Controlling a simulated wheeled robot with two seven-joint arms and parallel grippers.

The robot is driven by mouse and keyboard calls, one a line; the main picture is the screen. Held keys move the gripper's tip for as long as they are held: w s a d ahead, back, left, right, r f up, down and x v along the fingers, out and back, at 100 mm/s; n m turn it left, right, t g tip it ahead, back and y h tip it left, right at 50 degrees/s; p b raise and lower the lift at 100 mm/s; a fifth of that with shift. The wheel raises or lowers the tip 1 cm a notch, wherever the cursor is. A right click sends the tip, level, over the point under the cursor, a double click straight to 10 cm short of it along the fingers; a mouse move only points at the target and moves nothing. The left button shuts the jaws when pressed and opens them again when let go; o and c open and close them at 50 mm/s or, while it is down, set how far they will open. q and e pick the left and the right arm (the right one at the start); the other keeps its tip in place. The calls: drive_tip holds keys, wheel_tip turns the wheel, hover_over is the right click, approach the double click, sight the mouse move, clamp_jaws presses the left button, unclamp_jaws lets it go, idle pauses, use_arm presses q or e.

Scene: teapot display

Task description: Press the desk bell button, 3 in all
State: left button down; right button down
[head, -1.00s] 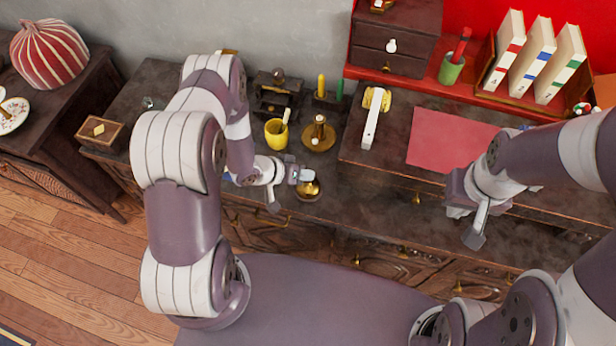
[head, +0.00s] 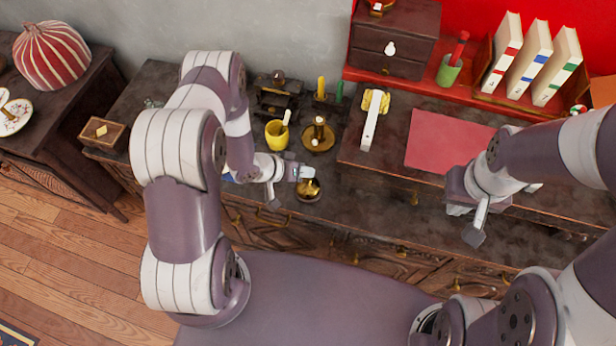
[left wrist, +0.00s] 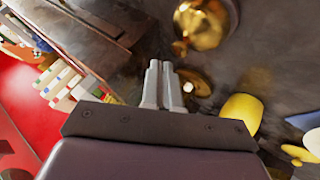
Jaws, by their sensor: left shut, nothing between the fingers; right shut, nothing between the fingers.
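The desk bell is a small gold dome (head: 308,189) on a dark base near the front edge of the dark desk. It also shows at the top of the left wrist view (left wrist: 203,22). My left gripper (head: 305,172) is shut and empty, right beside and above the bell in the head view. In the left wrist view its two fingers (left wrist: 160,66) are together, with the bell up and right of their tips. I cannot tell whether they touch it. My right gripper (head: 458,209) is over the right part of the desk, partly hidden by its own wrist.
A yellow cup (head: 277,135), a brass candle holder (head: 318,141) and a dark stand (head: 276,97) are behind the bell. A white-handled object (head: 371,122) and a red mat (head: 448,141) lie further right. A small box (head: 101,132) is at left.

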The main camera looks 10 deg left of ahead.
use_arm(q)
drive_tip(key=shift+r+p, duration=2.25)
drive_tip(key=shift+r, duration=0.35)
drive_tip(key=shift+f, duration=0.1)
